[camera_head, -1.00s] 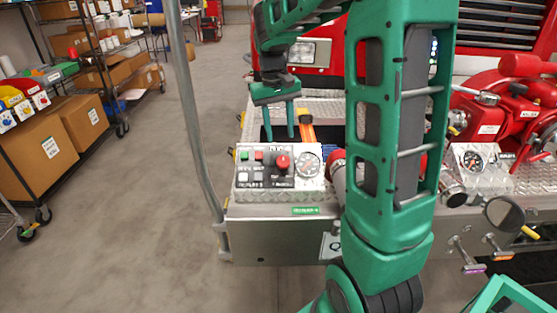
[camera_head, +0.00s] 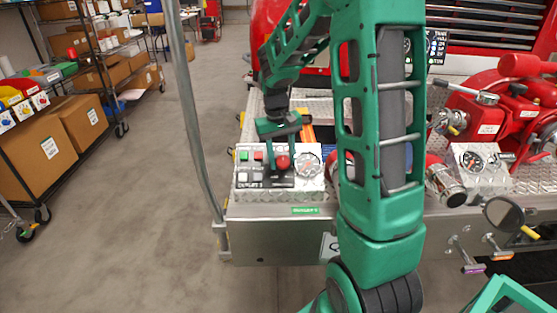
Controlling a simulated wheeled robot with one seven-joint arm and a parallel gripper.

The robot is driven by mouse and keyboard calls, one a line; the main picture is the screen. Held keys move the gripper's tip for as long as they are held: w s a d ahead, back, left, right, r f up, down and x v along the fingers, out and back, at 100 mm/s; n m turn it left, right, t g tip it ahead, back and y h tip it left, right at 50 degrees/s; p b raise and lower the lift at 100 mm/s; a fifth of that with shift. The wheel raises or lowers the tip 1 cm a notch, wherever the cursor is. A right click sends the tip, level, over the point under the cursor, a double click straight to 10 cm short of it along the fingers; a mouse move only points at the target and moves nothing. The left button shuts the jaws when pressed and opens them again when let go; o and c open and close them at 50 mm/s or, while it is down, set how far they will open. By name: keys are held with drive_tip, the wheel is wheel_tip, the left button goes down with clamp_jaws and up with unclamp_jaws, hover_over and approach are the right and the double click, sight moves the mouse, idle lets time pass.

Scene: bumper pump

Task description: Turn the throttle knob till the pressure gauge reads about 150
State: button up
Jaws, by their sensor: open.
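The control panel (camera_head: 250,191) sits on the truck's bumper, left of my arm. The red throttle knob (camera_head: 282,162) is on the panel, partly covered by my gripper. My gripper (camera_head: 279,160) points down over the knob with its fingers apart. One finger shows left of the knob; I cannot tell whether the fingers touch it. The round pressure gauge (camera_head: 309,165) is right of the knob on the same panel. Its reading is too small to tell.
Green, red and white buttons (camera_head: 244,156) lie left of the knob. A red pump (camera_head: 490,115) with a second gauge (camera_head: 472,161) stands to the right of my arm. A grey pole (camera_head: 188,110) rises left of the panel. Shelves with boxes (camera_head: 45,130) stand at far left.

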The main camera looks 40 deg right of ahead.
drive_tip(key=shift+c, duration=0.6)
drive_tip(key=c, duration=0.6)
drive_tip(key=shift+m+t+y, duration=0.5)
drive_tip(key=shift+m+y, duration=0.4)
drive_tip(key=shift+m, duration=0.7)
drive_tip(key=shift+c, duration=0.2)
drive_tip(key=o, duration=0.8)
drive_tip(key=shift+c, duration=0.2)
